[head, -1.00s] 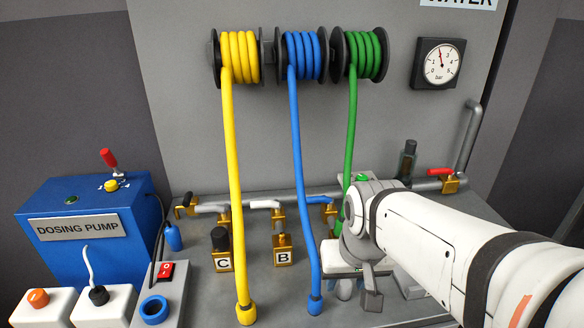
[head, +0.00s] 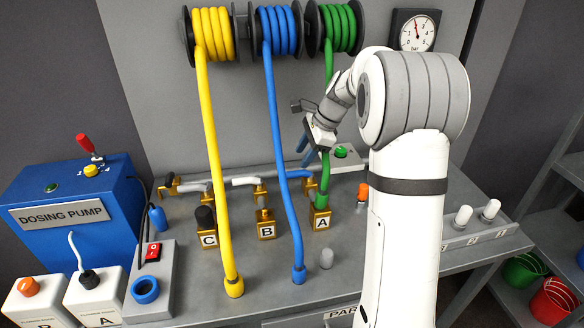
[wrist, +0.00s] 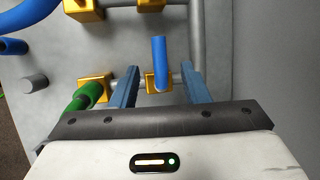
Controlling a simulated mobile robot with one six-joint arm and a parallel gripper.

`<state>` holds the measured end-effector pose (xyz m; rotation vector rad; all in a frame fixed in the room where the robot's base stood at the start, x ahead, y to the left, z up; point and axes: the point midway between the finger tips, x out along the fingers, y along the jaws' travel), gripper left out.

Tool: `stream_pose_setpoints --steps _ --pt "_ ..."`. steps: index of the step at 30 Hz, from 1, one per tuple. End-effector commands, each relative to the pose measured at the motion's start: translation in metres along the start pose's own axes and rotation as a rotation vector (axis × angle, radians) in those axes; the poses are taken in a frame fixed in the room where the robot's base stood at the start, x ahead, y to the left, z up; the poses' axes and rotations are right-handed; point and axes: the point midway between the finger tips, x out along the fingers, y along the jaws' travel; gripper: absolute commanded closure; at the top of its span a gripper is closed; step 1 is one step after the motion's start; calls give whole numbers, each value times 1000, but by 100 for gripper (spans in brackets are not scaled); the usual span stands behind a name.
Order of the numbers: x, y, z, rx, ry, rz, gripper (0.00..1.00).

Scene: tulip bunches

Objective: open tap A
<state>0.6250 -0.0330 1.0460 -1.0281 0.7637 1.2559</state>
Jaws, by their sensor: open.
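Tap A's blue lever (wrist: 160,62) sits on a brass valve (wrist: 157,83) in the wrist view. It lies parallel to the main pipe, across its own branch. In the head view the lever (head: 297,174) shows beside the blue hose. The brass block labelled A (head: 321,219) stands in front, with the green hose in its top. My gripper (wrist: 160,90) is open; its two blue fingers appear on either side of the lever and valve in the wrist view. In the head view my gripper (head: 305,152) hangs above and behind block A. Whether the fingers touch the lever is unclear.
The blue hose (head: 282,180) runs close left of my gripper, and the green hose (head: 325,165) passes beside it. Blocks B (head: 266,231) and C (head: 208,239) stand to the left. A small grey post (head: 327,258) stands in front.

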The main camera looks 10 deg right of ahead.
Motion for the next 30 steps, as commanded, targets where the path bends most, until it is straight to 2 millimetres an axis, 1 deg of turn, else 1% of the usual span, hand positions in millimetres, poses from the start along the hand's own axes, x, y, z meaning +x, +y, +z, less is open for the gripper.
stream_pose_setpoints --steps 6,12,16,24,30 --pt "36 1 0 0 -1 5 59" --pt "62 2 0 -2 1 3 59" --pt "68 1 0 -2 1 2 59" --pt "69 1 -1 -2 2 1 59" --pt "69 1 -1 -1 2 0 76"
